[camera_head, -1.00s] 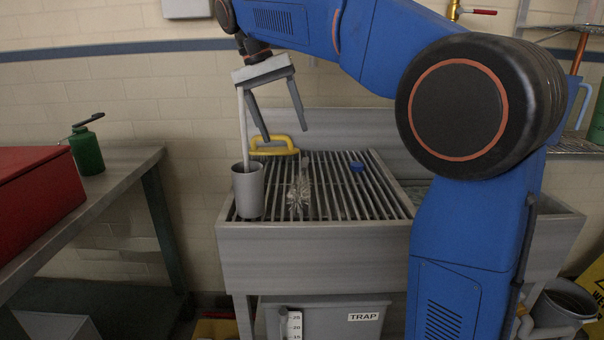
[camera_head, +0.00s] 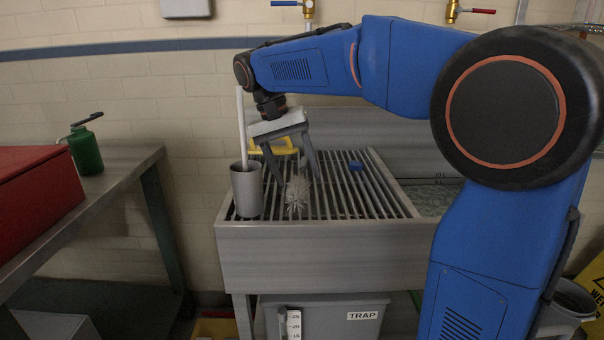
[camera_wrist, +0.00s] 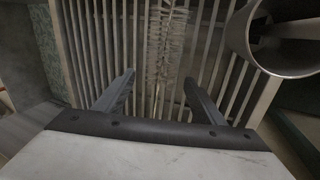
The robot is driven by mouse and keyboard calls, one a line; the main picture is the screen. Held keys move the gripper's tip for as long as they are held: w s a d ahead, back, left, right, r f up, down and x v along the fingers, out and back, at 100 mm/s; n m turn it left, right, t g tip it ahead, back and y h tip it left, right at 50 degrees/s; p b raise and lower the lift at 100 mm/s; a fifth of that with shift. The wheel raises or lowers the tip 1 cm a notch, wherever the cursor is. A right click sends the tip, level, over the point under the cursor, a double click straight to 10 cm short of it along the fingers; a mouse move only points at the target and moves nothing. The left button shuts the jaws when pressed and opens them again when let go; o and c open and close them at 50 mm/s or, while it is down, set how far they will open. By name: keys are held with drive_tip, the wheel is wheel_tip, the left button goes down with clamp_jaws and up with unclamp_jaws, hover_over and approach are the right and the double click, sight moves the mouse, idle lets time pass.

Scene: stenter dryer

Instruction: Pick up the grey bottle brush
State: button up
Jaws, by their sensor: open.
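The grey bottle brush (camera_head: 297,194) lies on the slatted rack of the sink, its bristly end toward the front edge. Its bristles also show in the wrist view (camera_wrist: 167,40), upper middle. My gripper (camera_head: 294,182) is open and empty, its fingers pointing down over the brush. In the wrist view my gripper (camera_wrist: 158,92) has its two fingers spread, with the brush in line with the gap between them. Part of the brush is hidden behind the gripper in the head view.
A grey cup (camera_head: 247,192) with a white rod stands just left of the gripper. A yellow-handled item (camera_head: 284,147) lies behind, and a blue-headed tool (camera_head: 357,166) to the right. The slatted rack (camera_head: 385,207) has bare room at right. A red box (camera_head: 35,190) sits on the left bench.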

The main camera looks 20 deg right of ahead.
drive_tip(key=shift+s+d+f, duration=0.1)
drive_tip(key=shift+d+f, duration=0.05)
drive_tip(key=shift+f, duration=0.25)
drive_tip(key=c, duration=1.1)
drive_tip(key=shift+r, duration=0.1)
drive_tip(key=shift+c, duration=0.2)
